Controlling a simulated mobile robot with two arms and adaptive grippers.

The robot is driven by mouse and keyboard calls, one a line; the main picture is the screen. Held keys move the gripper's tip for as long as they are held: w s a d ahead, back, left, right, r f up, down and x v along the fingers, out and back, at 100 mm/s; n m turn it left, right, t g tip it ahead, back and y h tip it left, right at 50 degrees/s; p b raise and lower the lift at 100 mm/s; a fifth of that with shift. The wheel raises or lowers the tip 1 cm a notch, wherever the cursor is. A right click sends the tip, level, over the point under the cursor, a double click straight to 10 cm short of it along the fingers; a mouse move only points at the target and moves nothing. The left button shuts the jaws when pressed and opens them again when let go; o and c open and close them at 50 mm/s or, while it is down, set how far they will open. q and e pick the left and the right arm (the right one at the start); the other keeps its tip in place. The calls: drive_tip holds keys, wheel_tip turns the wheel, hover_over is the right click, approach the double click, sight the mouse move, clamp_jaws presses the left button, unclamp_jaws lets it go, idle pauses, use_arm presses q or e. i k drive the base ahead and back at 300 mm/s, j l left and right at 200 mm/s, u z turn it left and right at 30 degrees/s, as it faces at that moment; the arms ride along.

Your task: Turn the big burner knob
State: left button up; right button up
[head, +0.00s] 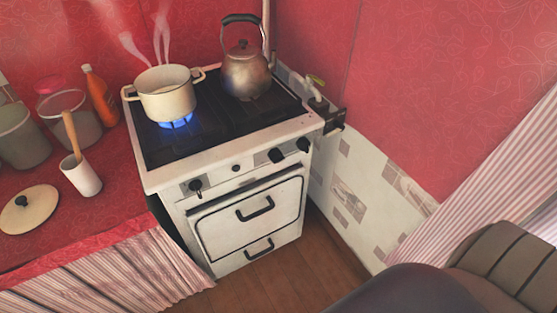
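A white stove (225,140) stands against the red wall. Its front panel carries a left knob (195,186), a small middle knob (235,168) and two black knobs at the right, an inner one (276,155) and an outer one (303,144). I cannot tell which knob is the big burner's. A blue flame (176,122) burns under the cream pot (168,95), which steams. A metal kettle (246,76) stands at the back right of the stove top, with no flame visible under it. Neither of my grippers is in view.
The red counter (105,185) at left holds a lid (28,208), a white cup with a wooden utensil (82,175), jars and an orange bottle (99,95). A small fixture (325,112) sits by the stove's right corner. Wooden floor (285,262) before the stove is clear.

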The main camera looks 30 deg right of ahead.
sight(275, 155)
drive_tip(key=z, duration=0.7)
